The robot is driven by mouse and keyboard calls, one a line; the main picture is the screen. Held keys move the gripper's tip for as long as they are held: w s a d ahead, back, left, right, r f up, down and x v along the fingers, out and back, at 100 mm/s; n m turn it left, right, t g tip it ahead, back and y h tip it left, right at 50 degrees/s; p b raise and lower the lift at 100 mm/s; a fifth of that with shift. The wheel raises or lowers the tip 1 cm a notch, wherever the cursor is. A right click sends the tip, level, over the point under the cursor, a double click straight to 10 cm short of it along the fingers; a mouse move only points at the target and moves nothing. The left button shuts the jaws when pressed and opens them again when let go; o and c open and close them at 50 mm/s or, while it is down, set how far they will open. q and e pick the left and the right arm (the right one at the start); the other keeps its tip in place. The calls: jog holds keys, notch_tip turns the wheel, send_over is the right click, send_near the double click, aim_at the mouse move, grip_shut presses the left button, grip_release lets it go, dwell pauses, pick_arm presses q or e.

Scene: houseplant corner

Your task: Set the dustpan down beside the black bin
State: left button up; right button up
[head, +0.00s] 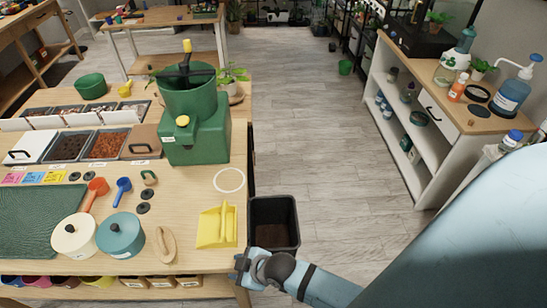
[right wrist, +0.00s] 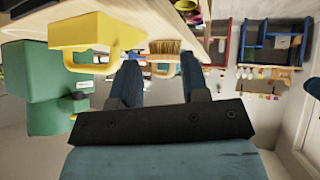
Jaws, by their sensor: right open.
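The yellow dustpan (head: 217,227) lies on the wooden potting table near its right edge. It also shows in the right wrist view (right wrist: 95,30), at the upper left, with its loop handle hanging into view. The black bin (head: 274,224) stands just right of the table, open at the top with a dark inside. My right gripper (head: 242,265) is just below and right of the dustpan, by the table's edge in front of the bin. In the right wrist view its fingers (right wrist: 158,82) are apart with nothing between them. My left gripper is not in view.
A green machine (head: 197,138) stands behind the dustpan, and a white ring (head: 229,180) lies between them. The floor (head: 320,150) right of the table is clear up to a white shelf (head: 425,150).

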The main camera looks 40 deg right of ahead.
jog(key=s+d+r+m+t+h, duration=0.1)
jog(key=s+d+m+t, duration=0.2)
jog(key=s+d+m, duration=0.2)
jog(key=shift+s+d+m, duration=0.4)
jog(key=shift+s+d, duration=0.1)
jog(key=shift+s, duration=0.55)
